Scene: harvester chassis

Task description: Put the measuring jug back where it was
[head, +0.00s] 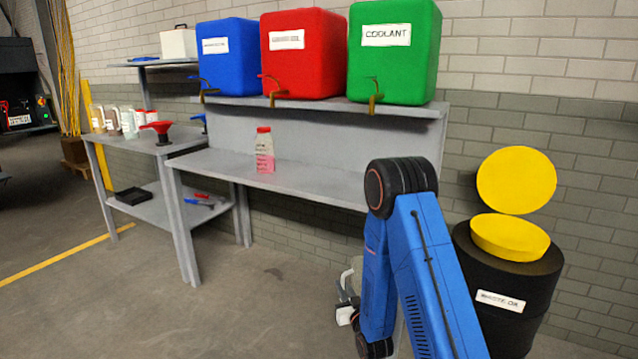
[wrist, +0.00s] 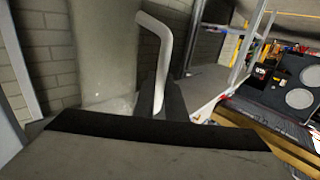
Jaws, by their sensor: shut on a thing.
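The measuring jug (wrist: 105,50) is a clear, greyish vessel filling the left middle of the wrist view, with a pale bent handle (wrist: 163,40). My gripper (wrist: 162,100) is shut on that handle, its dark fingers on either side of it. In the head view my gripper (head: 347,303) is low in front of the shelf, partly behind my blue arm. Only a pale sliver of the jug shows there beside the arm; most of it is hidden. What it contains is unclear.
A grey bench (head: 215,160) holds a capped bottle of pink liquid (head: 264,150). Blue (head: 228,65), red (head: 303,75) and green coolant (head: 393,70) tanks stand above it. A side table on the left carries several bottles and a red funnel (head: 157,130). A black waste oil drum (head: 500,325) with yellow lid stands right.

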